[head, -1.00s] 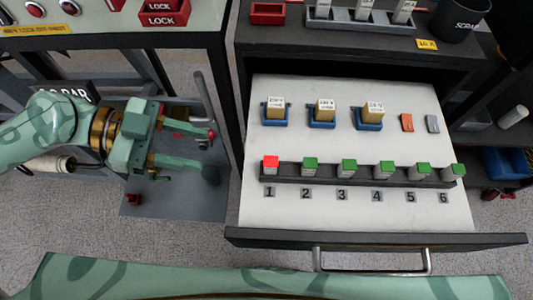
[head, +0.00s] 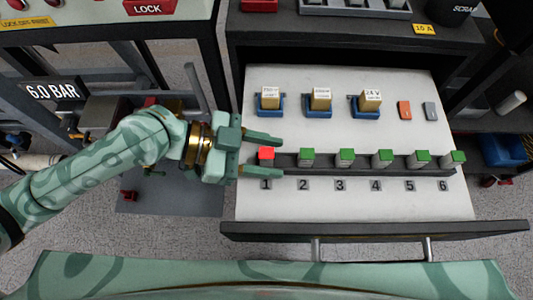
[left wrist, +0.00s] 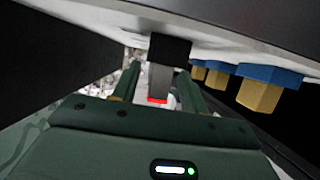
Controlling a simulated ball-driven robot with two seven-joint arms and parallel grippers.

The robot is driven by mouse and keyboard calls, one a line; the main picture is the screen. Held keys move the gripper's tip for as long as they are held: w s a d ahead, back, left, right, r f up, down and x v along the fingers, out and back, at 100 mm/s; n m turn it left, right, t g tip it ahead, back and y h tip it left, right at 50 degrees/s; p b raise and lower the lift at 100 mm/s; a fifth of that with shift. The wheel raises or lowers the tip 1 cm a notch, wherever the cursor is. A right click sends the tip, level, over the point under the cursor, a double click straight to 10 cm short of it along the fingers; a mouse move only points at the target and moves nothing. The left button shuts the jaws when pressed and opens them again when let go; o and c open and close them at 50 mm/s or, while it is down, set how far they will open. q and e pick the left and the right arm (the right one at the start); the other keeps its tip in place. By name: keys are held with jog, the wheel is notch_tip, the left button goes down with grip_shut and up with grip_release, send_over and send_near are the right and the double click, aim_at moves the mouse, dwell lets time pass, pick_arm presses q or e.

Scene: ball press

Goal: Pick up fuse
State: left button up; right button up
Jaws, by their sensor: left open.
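A row of block-shaped fuses stands upright in a dark rail (head: 325,161) in the open drawer, above labels 1 to 6. The fuse at position 1 (head: 266,155) has a red top; the others, such as the one at position 2 (head: 307,158), have green tops. My left gripper (head: 277,156) is open, with one finger on each side of the red-topped fuse. In the left wrist view the red-topped fuse (left wrist: 158,87) shows between the two fingers (left wrist: 158,76), with gaps visible beside it. My right gripper is not in view.
Several yellow relays in blue sockets (head: 269,113) stand behind the rail. An orange piece (head: 404,110) and a grey piece (head: 430,111) lie to their right. A grey rack (head: 350,10) and a dark scrap bin (head: 452,10) are on top. The drawer's front area is clear.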

aim_at(267, 154)
pick_arm(q)
jog(key=c, duration=0.8)
grip_shut()
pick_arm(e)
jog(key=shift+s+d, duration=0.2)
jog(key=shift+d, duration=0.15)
